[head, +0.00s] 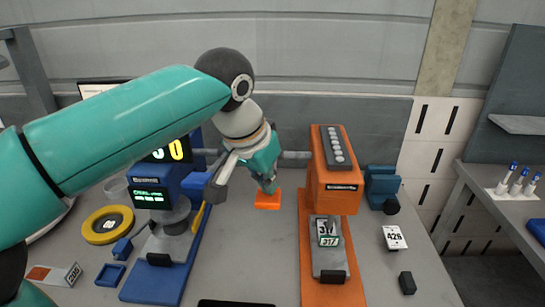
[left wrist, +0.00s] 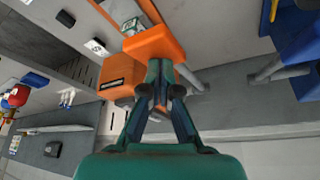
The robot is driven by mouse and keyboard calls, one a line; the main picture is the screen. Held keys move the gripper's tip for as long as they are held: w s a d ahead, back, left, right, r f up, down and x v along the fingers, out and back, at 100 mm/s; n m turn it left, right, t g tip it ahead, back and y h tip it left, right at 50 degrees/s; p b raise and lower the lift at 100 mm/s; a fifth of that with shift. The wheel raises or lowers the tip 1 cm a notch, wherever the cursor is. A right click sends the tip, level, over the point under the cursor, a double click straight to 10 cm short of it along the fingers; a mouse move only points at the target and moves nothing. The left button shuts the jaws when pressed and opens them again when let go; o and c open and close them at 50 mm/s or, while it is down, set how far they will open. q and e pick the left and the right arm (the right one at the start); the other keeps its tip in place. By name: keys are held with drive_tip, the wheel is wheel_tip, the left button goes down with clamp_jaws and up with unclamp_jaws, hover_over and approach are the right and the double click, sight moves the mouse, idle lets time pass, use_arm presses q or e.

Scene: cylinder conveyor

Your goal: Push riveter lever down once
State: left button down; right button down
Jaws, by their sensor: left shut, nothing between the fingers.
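An orange machine (head: 334,180) stands on the bench right of centre, with a grey side bar (head: 297,155) and an orange pad (head: 267,200) on its left. The pad looks like its lever end, though the joint between them is hidden. My left gripper (head: 268,188) is shut and empty, pointing down just above or on the pad; contact cannot be told. In the left wrist view the shut fingers (left wrist: 160,72) lie in front of the orange pad (left wrist: 155,42). A blue machine (head: 155,188) with a lit display stands left, with a similar blue pad (head: 195,184). My right gripper is out of view.
Number tag 317 (head: 328,241) is on the orange machine's front plate. A 426 tag (head: 394,237) and a small black block (head: 407,283) lie to its right. A yellow ring (head: 107,225) lies at the left. Bench between the machines is mostly clear.

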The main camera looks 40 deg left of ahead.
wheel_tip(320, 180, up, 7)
drive_tip(key=p, duration=0.6)
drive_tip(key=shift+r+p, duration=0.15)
drive_tip(key=shift+p, duration=0.15)
